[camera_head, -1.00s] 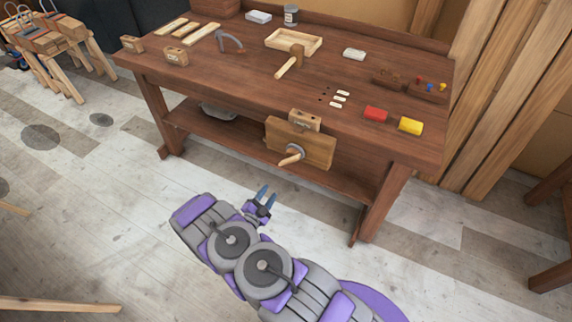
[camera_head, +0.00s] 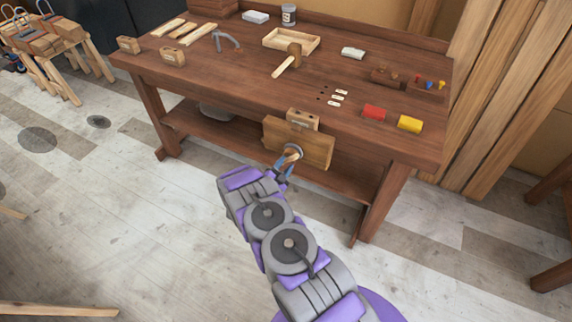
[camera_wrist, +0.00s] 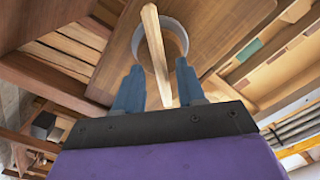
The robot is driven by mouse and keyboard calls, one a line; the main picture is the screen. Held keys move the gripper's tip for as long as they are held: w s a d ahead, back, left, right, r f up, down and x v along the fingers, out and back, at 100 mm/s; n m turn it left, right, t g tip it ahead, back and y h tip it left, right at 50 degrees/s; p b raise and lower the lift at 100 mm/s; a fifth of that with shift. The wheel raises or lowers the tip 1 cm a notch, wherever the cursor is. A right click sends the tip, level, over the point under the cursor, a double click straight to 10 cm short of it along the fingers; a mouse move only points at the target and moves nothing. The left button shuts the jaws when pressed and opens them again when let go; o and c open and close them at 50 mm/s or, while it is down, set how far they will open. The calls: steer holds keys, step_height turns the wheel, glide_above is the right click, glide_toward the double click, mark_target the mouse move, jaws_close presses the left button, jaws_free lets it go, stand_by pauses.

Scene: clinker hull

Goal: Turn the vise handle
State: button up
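The wooden front vise (camera_head: 312,146) is on the front edge of the workbench. Its handle (camera_head: 288,156) is a pale wooden bar at a round metal hub (camera_head: 294,150). In the wrist view the handle (camera_wrist: 156,50) runs between the two blue fingers, with the grey ring of the hub (camera_wrist: 178,32) behind it. My gripper (camera_head: 284,168) is at the handle, and in the wrist view my gripper (camera_wrist: 158,88) has its fingers apart, one on each side of the bar. A gap shows on both sides. The handle's lower end lies close above the black palm.
The brown workbench (camera_head: 225,90) carries a mallet (camera_head: 289,60), a shallow tray (camera_head: 268,42), red (camera_head: 374,112) and yellow (camera_head: 410,123) blocks, and other small items. Its legs and lower shelf stand near my arm. The floor in front is clear.

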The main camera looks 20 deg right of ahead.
steer(key=shift+x, duration=0.8)
steer(key=shift+c, duration=0.2)
jaws_close()
